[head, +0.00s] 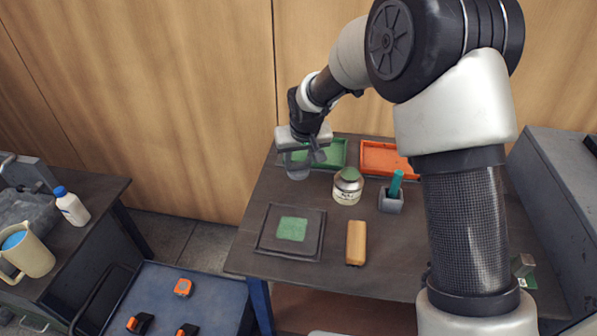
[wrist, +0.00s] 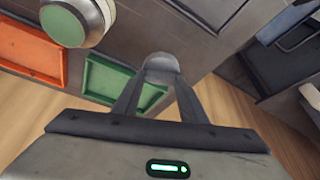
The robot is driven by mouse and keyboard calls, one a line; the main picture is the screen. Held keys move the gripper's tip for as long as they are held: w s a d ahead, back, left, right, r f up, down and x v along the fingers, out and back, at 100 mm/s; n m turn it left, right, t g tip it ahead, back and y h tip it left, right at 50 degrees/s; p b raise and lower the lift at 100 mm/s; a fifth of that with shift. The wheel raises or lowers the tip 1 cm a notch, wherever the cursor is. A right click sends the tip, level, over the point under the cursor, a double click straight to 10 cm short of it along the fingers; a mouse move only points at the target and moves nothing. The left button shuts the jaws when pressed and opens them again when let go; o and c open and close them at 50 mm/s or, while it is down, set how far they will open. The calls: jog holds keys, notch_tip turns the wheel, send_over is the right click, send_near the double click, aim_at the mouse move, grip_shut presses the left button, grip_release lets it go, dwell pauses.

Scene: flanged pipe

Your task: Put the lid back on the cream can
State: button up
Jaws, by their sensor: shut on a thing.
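The cream can (head: 347,192) stands upright on the dark table, with a cream label, a metal rim and a round green top face. It shows at the upper left of the wrist view (wrist: 95,15), green face toward the camera. My gripper (head: 302,162) is above the table's back left part, left of the can and apart from it. In the wrist view my gripper (wrist: 160,88) is shut on a grey rounded piece (wrist: 162,64), which looks like the lid. The same piece shows pale grey in the head view (head: 298,172). The fingers hide part of it.
A green tray (head: 337,150) and an orange tray (head: 385,158) lie at the table's back. A grey holder with a teal object (head: 391,201) stands right of the can. A wooden block (head: 356,243) and a dark square mat with a green patch (head: 264,240) lie in front.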

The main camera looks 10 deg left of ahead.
aim_at(299, 170)
notch_tip(299, 170, up, 3)
jog(key=shift+r, duration=0.2)
jog(key=shift+d+r+m+p, duration=0.3)
jog(key=shift+d+r+p, duration=0.35)
jog(key=shift+d+r, duration=0.6)
jog(key=d+r+m+h+p, duration=0.2)
jog(key=d+r+m+p, duration=0.15)
jog(key=d, duration=0.75)
jog(key=shift+s+d+f+b, duration=0.15)
jog(key=shift+s+f+b, duration=0.1)
jog(key=shift+f+b, duration=0.7)
jog(key=shift+s+d+f+b, duration=0.1)
jog(key=shift+s+f+b, duration=0.15)
jog(key=shift+f+b, duration=1.3)
jog(key=shift+f, duration=0.4)
jog(key=shift+f+b, duration=0.2)
jog(key=shift+b, duration=0.35)
